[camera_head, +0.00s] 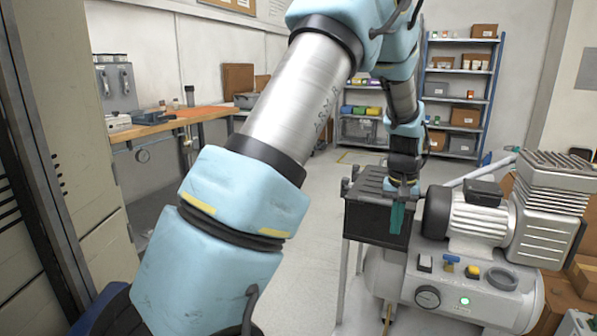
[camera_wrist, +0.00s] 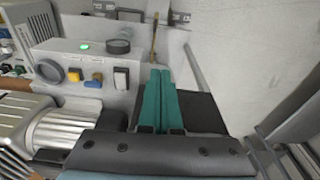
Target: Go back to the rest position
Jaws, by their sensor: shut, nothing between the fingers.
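My gripper (camera_head: 397,217) hangs at the end of my arm, fingers pointing down, in front of a dark box-like unit (camera_head: 366,212) on a stand, left of the compressor. In the wrist view its two teal fingers (camera_wrist: 160,100) lie side by side, shut with nothing between them. The compressor (camera_head: 470,225) has a ribbed motor and a grey panel with a lit green light (camera_head: 464,301). The panel also shows in the wrist view, with a yellow button (camera_wrist: 74,75), a blue switch (camera_wrist: 93,80) and a white rocker switch (camera_wrist: 121,78).
A wooden workbench (camera_head: 165,127) stands along the left wall. Shelves (camera_head: 460,95) with boxes and bins stand at the back. Cardboard boxes (camera_head: 585,275) sit at the right edge. The floor (camera_head: 305,250) between the bench and the compressor is clear.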

